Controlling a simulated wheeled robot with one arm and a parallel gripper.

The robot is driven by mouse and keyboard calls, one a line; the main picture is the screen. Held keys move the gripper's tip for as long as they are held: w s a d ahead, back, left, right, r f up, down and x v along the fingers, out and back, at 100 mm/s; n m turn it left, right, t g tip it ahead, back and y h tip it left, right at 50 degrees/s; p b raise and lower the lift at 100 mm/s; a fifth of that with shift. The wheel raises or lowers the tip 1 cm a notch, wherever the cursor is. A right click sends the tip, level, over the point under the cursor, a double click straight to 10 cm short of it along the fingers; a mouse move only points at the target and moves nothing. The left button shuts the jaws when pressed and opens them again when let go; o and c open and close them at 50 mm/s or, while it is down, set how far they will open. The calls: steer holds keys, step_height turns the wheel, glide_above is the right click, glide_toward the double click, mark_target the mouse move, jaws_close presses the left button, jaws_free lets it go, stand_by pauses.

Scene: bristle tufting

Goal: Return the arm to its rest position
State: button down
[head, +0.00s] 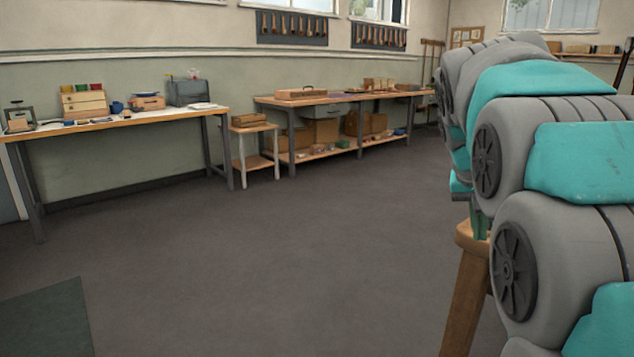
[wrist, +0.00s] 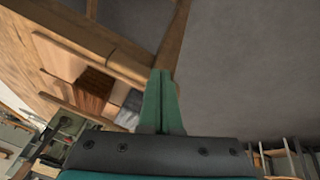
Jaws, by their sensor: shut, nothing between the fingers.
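My gripper (wrist: 160,102) shows in the wrist view with its two green fingers pressed together and nothing between them. Its fingertips are close to the edge of a wooden table (wrist: 125,62), seen tilted. I cannot tell whether they touch it. In the head view my own grey and teal arm fills the right side and hides most of what is behind it.
A wooden leg (head: 465,300) stands below my arm in the head view. A bench (head: 135,119) with boxes is at the left wall, a small stool (head: 254,130) beside it, and a long workbench (head: 340,97) at the back. The grey floor (head: 260,260) between is clear.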

steer(key=s+a+f+n+g+y, duration=0.1)
steer(key=s+a+f, duration=0.3)
steer(key=s+f, duration=0.3)
steer(key=s+a+f+n+g+y, duration=0.1)
steer(key=s+a+f, duration=0.4)
steer(key=s, duration=0.9)
steer(key=s+a+f+n+g+y, duration=0.2)
steer(key=s+a+f, duration=0.3)
steer(key=s+f, duration=0.6)
steer(key=shift+n+g, duration=0.3)
steer(key=shift+n, duration=0.2)
steer(key=shift+f, duration=0.1)
